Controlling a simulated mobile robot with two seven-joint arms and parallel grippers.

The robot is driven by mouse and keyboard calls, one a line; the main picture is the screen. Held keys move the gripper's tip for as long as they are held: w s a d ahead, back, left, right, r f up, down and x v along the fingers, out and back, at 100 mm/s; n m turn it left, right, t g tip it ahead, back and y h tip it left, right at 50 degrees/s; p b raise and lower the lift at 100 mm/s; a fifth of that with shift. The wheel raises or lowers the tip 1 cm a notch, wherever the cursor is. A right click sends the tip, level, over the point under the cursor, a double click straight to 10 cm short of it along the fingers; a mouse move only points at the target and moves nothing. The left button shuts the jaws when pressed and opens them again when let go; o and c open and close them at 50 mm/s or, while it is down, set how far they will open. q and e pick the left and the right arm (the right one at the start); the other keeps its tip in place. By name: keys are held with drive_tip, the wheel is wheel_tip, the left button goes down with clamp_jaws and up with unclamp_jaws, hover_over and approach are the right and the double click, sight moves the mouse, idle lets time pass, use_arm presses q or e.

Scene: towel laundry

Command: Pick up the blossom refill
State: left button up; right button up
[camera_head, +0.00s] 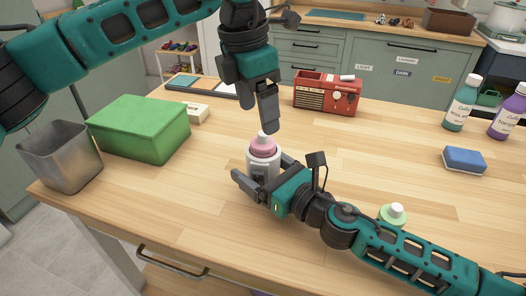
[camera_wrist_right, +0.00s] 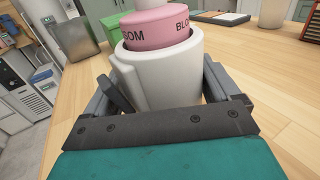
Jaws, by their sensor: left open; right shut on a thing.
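The blossom refill (camera_head: 263,147) is a pink cartridge with a white cap. It sits upright in a white holder (camera_head: 261,168) on the wooden table. In the right wrist view the refill (camera_wrist_right: 158,29) shows parts of the word BLOSSOM, and its lower part is hidden inside the holder (camera_wrist_right: 172,66). My right gripper (camera_head: 263,178) is shut on the holder, with one finger on each side. My left gripper (camera_head: 266,118) is open, pointing down just above the refill's cap. Whether it touches the cap, I cannot tell.
A green box (camera_head: 138,128) and a grey metal bin (camera_head: 60,157) stand at the left. A red radio (camera_head: 327,94) stands behind. A green-and-white item (camera_head: 393,214) is close behind my right arm. A blue sponge (camera_head: 464,160) and bottles (camera_head: 461,104) are at the right.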

use_arm(q)
drive_tip(key=shift+w+d+f, duration=0.1)
drive_tip(key=shift+d+f, duration=0.05)
drive_tip(key=shift+f, duration=0.9)
drive_tip(key=shift+w+d+f, duration=0.1)
drive_tip(key=shift+d+f, duration=0.1)
drive_tip(key=shift+f, duration=0.85)
drive_tip(key=shift+w+d+f, duration=0.1)
drive_tip(key=shift+d+f, duration=0.05)
drive_tip(key=shift+f, duration=0.9)
drive_tip(key=shift+c, duration=0.3)
drive_tip(key=c, duration=1.1)
drive_tip(key=shift+r, duration=0.1)
wheel_tip(320, 180, up, 10)
use_arm(e)
drive_tip(key=o, duration=0.9)
drive_tip(key=shift+o, duration=0.2)
